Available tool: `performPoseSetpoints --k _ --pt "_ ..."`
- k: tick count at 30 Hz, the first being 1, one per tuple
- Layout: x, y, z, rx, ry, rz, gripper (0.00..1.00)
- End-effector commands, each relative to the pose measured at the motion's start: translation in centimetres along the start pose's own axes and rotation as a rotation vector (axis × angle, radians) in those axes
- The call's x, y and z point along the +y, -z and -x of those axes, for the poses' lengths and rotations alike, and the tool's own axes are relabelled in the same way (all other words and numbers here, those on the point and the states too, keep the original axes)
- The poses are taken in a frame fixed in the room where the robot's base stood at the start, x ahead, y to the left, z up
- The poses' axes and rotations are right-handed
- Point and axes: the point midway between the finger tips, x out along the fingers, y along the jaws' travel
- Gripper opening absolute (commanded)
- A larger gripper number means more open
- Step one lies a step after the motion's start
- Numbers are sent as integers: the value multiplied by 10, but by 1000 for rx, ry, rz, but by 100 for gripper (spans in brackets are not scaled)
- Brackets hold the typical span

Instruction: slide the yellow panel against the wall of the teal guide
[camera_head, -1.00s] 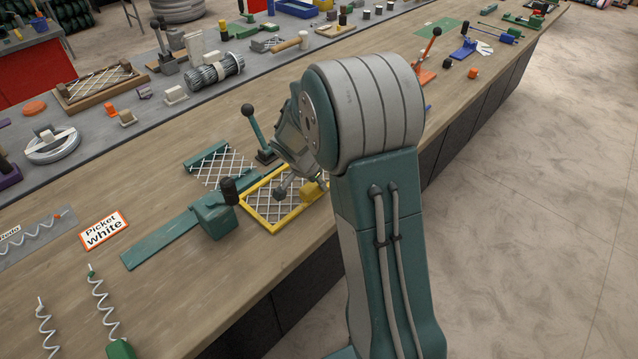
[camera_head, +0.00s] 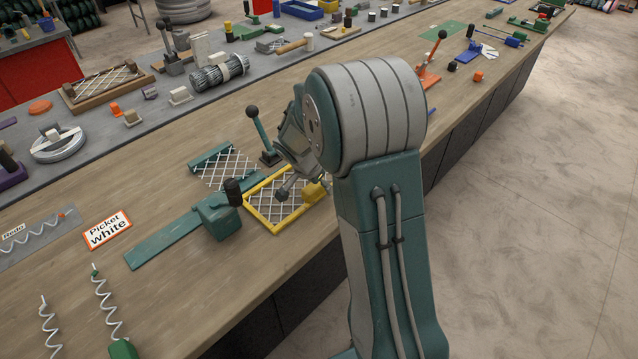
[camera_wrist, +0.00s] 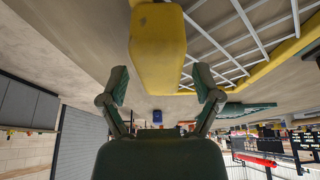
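The yellow panel (camera_head: 266,222) is a yellow frame with white mesh, lying flat near the front edge of the wooden bench. Its raised yellow block (camera_head: 314,192) is on the right side. The teal guide (camera_head: 165,246) is a flat strip with a teal block and black-knobbed handle (camera_head: 220,218) close to the panel's left corner; whether they touch is unclear. My gripper (camera_wrist: 161,80) is open, its fingers on either side of the yellow block (camera_wrist: 157,45) with gaps showing. In the head view my gripper is largely hidden by my arm.
A teal rail (camera_head: 210,155) with mesh lies behind the panel, and a black-knobbed lever (camera_head: 258,130) stands beside it. Bare bench shows left of the rail.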

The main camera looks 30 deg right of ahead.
Motion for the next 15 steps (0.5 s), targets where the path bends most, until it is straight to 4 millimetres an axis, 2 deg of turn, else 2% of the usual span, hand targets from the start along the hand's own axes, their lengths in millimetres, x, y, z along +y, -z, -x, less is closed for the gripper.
performPoseSetpoints --k 8,11,15 --pt "0 0 4 1 2 0 82" --pt "-1 1 17 3 3 0 82" --pt "-2 0 46 3 6 -1 82"
